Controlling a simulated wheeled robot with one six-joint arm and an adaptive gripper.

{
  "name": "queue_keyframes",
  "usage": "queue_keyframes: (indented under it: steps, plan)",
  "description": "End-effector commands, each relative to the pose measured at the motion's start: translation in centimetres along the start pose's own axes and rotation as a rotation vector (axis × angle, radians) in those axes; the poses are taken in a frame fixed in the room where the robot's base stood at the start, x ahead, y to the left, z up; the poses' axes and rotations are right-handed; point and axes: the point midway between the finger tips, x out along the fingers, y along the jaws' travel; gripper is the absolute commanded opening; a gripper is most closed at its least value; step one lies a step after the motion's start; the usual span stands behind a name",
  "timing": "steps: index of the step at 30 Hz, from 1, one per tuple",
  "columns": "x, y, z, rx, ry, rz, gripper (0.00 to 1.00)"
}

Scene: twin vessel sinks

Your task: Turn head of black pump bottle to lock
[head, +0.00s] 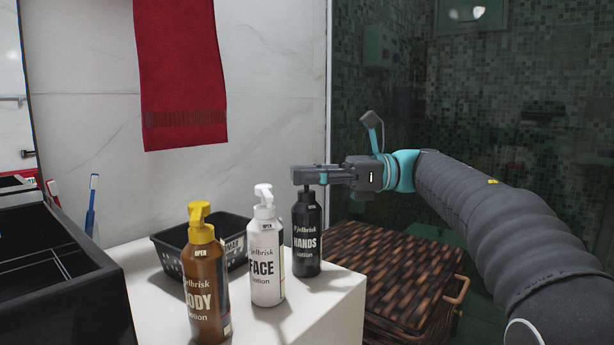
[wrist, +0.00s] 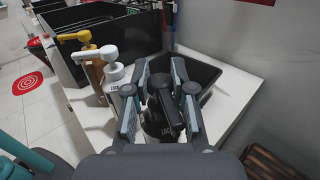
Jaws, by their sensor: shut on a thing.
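The black pump bottle (head: 306,235), labelled HANDS, stands upright at the right end of the white counter. My gripper (head: 299,176) reaches in from the right, level with the top of this bottle. In the wrist view its two fingers (wrist: 161,74) stand on either side of the black pump head (wrist: 168,108), shut on it. A LOCK mark (wrist: 167,130) shows on the bottle below the head. In the head view my fingers hide most of the pump head. The exact angle of its spout to the mark is hard to tell.
The white FACE bottle (head: 266,262) stands close left of the black one, and the brown BODY bottle (head: 205,285) with yellow pump further left. A black basket (head: 167,260) sits behind them. A black sink (head: 70,295) is at left, a wicker hamper (head: 400,290) at right.

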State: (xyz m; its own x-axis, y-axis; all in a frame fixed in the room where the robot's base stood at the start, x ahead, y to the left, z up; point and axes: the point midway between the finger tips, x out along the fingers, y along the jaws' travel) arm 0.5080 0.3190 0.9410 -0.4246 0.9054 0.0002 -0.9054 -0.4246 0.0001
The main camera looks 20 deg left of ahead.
Motion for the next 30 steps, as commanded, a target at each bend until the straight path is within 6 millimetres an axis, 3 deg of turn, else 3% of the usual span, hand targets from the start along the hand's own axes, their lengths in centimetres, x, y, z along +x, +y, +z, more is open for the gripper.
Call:
queue_keyframes:
  steps: [4, 5, 7, 8, 20, 30]
  plan:
    - [0.0, 0.0, 0.0, 0.0, 0.0, 0.0, 0.0]
    - [0.0, 0.0, 0.0, 0.0, 0.0, 0.0, 0.31]
    - [0.0, 0.0, 0.0, 0.0, 0.0, 0.0, 0.49]
    - [0.0, 0.0, 0.0, 0.0, 0.0, -0.001, 0.51]
    - [-0.7, -0.1, 0.0, 0.0, 0.0, -0.003, 0.51]
    - [-6.9, -0.1, -0.1, 0.0, 0.0, -0.005, 0.51]
